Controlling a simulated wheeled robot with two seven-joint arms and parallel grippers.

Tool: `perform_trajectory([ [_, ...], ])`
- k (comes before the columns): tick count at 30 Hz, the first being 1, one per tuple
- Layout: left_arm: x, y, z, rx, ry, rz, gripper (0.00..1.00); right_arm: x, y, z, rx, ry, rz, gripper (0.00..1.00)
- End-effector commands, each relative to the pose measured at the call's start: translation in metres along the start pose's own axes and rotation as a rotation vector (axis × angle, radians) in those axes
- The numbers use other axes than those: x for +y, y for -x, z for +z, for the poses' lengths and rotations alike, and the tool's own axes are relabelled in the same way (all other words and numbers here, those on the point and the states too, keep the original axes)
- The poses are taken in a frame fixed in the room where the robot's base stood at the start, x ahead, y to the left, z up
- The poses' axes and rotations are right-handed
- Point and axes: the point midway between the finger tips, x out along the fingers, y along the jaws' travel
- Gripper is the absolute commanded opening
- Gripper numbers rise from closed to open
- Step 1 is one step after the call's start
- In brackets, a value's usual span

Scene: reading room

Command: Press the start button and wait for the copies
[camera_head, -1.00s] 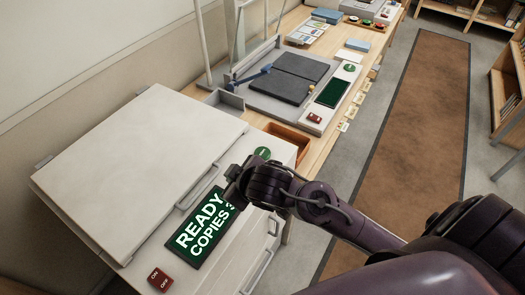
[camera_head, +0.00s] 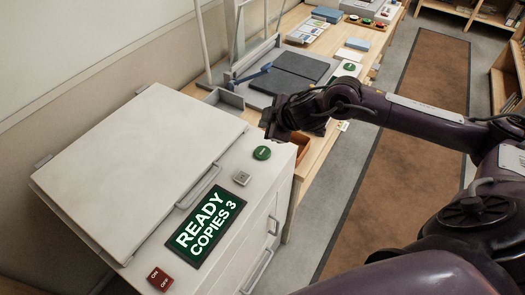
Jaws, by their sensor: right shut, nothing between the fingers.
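The white copier (camera_head: 140,165) stands at the left with its lid down. Its display (camera_head: 205,227) reads "READY COPIES 3" in white on green. A round green button (camera_head: 262,153) sits on its panel near the right end, with a label too small to read. A small grey square button (camera_head: 242,177) lies between the green button and the display. A red on/off switch (camera_head: 160,279) is at the near corner. My right gripper (camera_head: 270,128) is shut and empty, just beyond the green button and apart from it in the picture. My left gripper is out of view.
A wooden desk (camera_head: 318,145) continues behind the copier. It holds a grey tray (camera_head: 224,99) and a scanner-like device with dark pads (camera_head: 300,65), partly hidden by my right arm. A brown carpet runner (camera_head: 375,200) lies on the floor at right.

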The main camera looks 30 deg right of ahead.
Motion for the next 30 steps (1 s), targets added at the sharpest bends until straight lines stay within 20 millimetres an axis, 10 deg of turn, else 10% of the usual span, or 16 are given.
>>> perform_trajectory([
  [30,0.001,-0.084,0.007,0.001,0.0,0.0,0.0,-0.045,-0.062,0.044,0.001,0.001,0.001,0.0],
])
